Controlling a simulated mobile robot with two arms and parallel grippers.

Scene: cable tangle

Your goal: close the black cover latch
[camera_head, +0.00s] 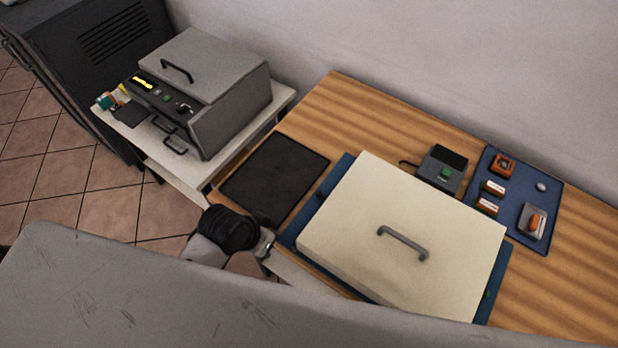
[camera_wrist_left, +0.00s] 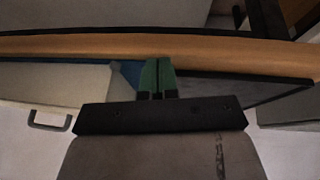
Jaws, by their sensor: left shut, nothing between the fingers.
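A cream cover (camera_head: 400,232) with a grey handle (camera_head: 402,243) lies flat on a blue base (camera_head: 340,178) on the wooden table. Its handle also shows at the left of the left wrist view (camera_wrist_left: 48,119). I cannot clearly make out the black latch; small dark parts show at the base's edges. My left gripper (camera_head: 267,246) is at the table's front edge, left of the cover's near corner. In the left wrist view its green fingertips (camera_wrist_left: 157,76) are together and empty, before the blue base and black mat. My right gripper is not in view.
A black mat (camera_head: 274,176) lies left of the cover. A grey lidded machine (camera_head: 205,85) stands on a white side table at the left. A small box with a green button (camera_head: 441,167) and a blue tray (camera_head: 547,185) with small parts lie behind and right.

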